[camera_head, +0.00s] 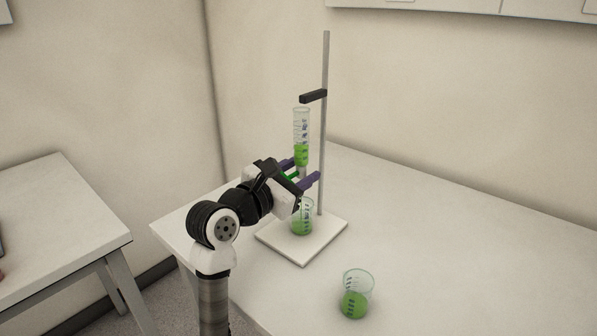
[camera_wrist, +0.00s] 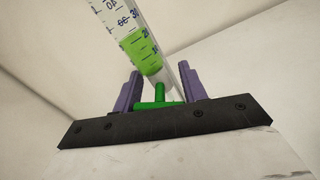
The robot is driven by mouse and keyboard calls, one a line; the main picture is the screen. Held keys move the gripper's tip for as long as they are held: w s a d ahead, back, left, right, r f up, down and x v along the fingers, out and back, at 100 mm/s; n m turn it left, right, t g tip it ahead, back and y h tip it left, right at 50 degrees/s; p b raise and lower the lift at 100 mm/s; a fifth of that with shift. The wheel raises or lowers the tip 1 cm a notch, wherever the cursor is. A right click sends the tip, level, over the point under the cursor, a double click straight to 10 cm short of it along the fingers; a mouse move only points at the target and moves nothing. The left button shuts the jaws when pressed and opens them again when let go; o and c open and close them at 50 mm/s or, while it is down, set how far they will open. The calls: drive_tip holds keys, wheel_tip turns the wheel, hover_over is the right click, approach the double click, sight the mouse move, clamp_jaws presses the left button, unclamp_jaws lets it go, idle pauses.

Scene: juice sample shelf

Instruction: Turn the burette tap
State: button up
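The burette (camera_head: 301,135) stands upright on its stand, partly filled with green liquid; it also shows in the wrist view (camera_wrist: 130,38). The green burette tap (camera_wrist: 158,105) lies between the two purple fingers of my gripper (camera_wrist: 160,92). Gaps show between the tap and the fingers in the wrist view. My gripper (camera_head: 301,170) is open at the lower end of the burette. In the head view the tap is mostly hidden by my gripper. A beaker with green liquid (camera_head: 302,226) stands on the stand's base below the burette, partly hidden by my gripper.
The stand has a metal rod (camera_head: 325,130), a dark clamp (camera_head: 313,97) and a white base (camera_head: 318,240). A second beaker with green liquid (camera_head: 355,304) stands on the white table (camera_head: 440,250) at the front. The table's right side is clear. Another table (camera_head: 60,220) stands at left.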

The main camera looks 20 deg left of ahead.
drive_tip(key=c, duration=0.5)
drive_tip(key=shift+o, duration=0.2)
drive_tip(key=n+p, duration=0.2)
drive_tip(key=shift+r+n, duration=0.2)
drive_tip(key=shift+n, duration=0.2)
drive_tip(key=shift+n+p, duration=0.6)
drive_tip(key=shift+n, duration=0.4)
drive_tip(key=shift+f+n, duration=0.15)
drive_tip(key=shift+n, duration=0.15)
drive_tip(key=o, duration=1)
